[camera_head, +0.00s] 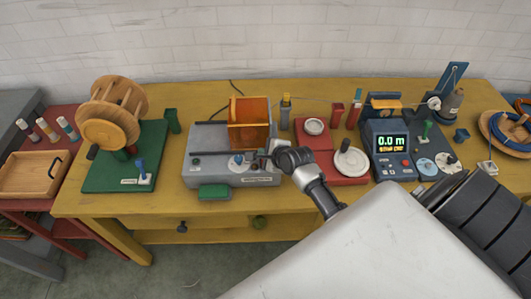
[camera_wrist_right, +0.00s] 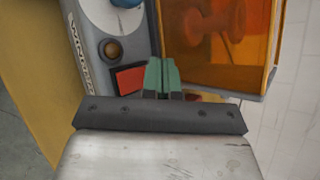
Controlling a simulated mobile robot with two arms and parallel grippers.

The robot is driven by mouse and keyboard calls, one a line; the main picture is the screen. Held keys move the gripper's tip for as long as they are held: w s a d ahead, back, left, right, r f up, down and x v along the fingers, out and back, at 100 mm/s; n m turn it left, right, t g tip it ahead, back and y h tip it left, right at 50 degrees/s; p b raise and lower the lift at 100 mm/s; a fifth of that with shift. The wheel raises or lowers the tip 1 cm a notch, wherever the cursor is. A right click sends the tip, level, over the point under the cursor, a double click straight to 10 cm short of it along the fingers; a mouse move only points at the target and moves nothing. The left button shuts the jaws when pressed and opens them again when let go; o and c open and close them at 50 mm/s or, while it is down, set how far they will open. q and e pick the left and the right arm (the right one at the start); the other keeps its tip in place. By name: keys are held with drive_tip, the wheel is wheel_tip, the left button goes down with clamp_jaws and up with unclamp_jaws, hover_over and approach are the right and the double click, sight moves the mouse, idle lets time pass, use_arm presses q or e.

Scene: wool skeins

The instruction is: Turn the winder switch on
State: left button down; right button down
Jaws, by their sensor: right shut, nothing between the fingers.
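The winder is a grey box (camera_head: 205,142) with an orange see-through cover (camera_head: 250,112), left of centre on the yellow table. In the right wrist view its panel (camera_wrist_right: 92,30) has a blue knob (camera_wrist_right: 126,3), a dark brown round lamp or button (camera_wrist_right: 112,49) and a red rectangular switch (camera_wrist_right: 130,79). My right gripper (camera_head: 265,160) is at the winder's right front. Its green fingertips (camera_wrist_right: 161,74) are shut and empty, right beside the red switch. I cannot tell whether they touch it. The gripper hides part of the panel in the head view. My left gripper is not in view.
The orange cover (camera_wrist_right: 215,45) stands close beside the fingers. A red scale (camera_head: 345,165) and a meter reading 0.0 m (camera_head: 390,143) stand to the right. A green stand with a wooden reel (camera_head: 108,133) is at left. A green block (camera_head: 214,192) sits at the winder's front.

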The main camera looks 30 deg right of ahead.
drive_tip(key=shift+f, duration=0.35)
idle(0.5)
drive_tip(key=shift+r, duration=0.1)
drive_tip(key=shift+s+r+p, duration=0.1)
drive_tip(key=shift+r+p, duration=0.6)
drive_tip(key=shift+p, duration=0.35)
drive_tip(key=r+p, duration=0.1)
drive_tip(key=p, duration=0.1)
drive_tip(key=r+p, duration=0.4)
drive_tip(key=shift+s+a, duration=0.3)
drive_tip(key=shift+s, duration=0.05)
